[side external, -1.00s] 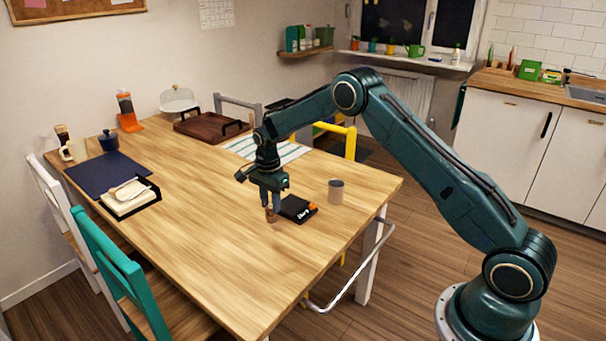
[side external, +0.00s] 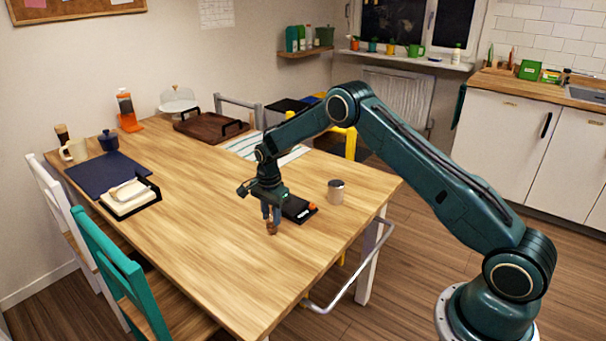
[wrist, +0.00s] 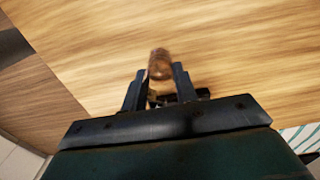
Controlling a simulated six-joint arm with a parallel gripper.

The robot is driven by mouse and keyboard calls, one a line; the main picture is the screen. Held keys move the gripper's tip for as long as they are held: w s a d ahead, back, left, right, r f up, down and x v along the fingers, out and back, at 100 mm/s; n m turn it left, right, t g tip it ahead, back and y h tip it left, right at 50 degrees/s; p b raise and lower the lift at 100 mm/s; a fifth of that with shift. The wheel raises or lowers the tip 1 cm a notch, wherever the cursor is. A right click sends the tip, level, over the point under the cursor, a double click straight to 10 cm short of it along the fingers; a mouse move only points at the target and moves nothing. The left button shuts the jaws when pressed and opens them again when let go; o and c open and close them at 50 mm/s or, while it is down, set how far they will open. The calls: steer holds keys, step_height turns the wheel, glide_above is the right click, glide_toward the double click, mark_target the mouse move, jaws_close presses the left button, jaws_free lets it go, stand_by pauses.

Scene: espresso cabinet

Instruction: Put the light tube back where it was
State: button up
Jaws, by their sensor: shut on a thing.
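The light tube, a small brown, wood-toned cylinder (side external: 271,227), is between my gripper's fingers near the front right part of the table. My gripper (side external: 270,213) points down and is shut on it. In the wrist view the tube (wrist: 160,64) shows its rounded end between the two dark fingertips (wrist: 160,78). Whether its lower end touches the table is hard to tell. A dark scale-like box (side external: 298,210) lies right behind my gripper, partly hidden by it.
A grey cup (side external: 336,191) stands to the right on the wooden table (side external: 210,235). A navy mat (side external: 105,174), a black holder with napkins (side external: 130,197) and a brown tray (side external: 203,129) are farther left and back. The table's front middle is clear.

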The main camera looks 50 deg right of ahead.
steer(key=shift+f, duration=0.15)
steer(key=o, duration=1)
step_height(320, 180, up, 12)
steer(key=shift+r, duration=0.2)
stand_by(0.5)
